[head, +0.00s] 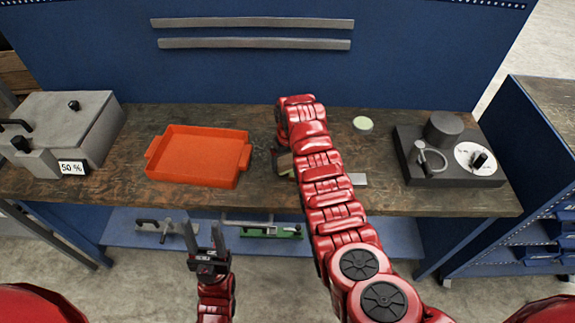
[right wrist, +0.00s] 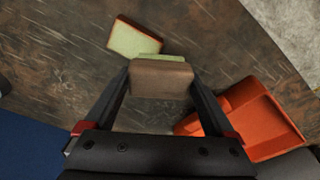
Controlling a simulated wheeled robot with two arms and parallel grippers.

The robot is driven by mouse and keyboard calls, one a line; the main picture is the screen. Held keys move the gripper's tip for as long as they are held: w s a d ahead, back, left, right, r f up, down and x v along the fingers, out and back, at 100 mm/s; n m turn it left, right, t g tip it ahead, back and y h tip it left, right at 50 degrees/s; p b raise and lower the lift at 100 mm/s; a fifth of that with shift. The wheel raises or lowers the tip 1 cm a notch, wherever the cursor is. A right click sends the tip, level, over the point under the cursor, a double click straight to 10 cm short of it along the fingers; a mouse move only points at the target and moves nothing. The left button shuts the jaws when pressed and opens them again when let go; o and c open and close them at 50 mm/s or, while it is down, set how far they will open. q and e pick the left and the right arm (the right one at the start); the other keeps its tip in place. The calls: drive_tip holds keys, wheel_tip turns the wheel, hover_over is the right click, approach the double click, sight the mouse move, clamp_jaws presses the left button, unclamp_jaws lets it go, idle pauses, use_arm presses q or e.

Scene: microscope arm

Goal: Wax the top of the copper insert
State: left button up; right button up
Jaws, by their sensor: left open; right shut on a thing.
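My right gripper (right wrist: 160,88) is shut on a brown block (right wrist: 160,78) with a pale green strip along its far side. In the head view my right arm reaches over the bench and hides the gripper; part of the brown block (head: 285,163) shows beside it. A flat pale block (right wrist: 133,38) with an orange-brown edge lies on the bench close beyond the held block in the wrist view. I cannot tell for sure whether it is the copper insert. A round pale green disc (head: 362,124) lies right of my arm. My left gripper (head: 204,230) is open and empty, in front of the bench.
An orange tray (head: 198,158) sits left of my right arm; it also shows in the wrist view (right wrist: 250,118). A grey box marked 50 % (head: 70,130) stands at far left, a dark device with a dial (head: 450,150) at right. Clamps (head: 270,230) lie on the lower shelf.

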drive_tip(key=r, duration=0.2)
drive_tip(key=shift+d+r, duration=0.4)
drive_tip(key=shift+a+r, duration=0.25)
drive_tip(key=shift+r, duration=0.85)
drive_tip(key=shift+d+r, duration=0.1)
drive_tip(key=shift+r, duration=0.7)
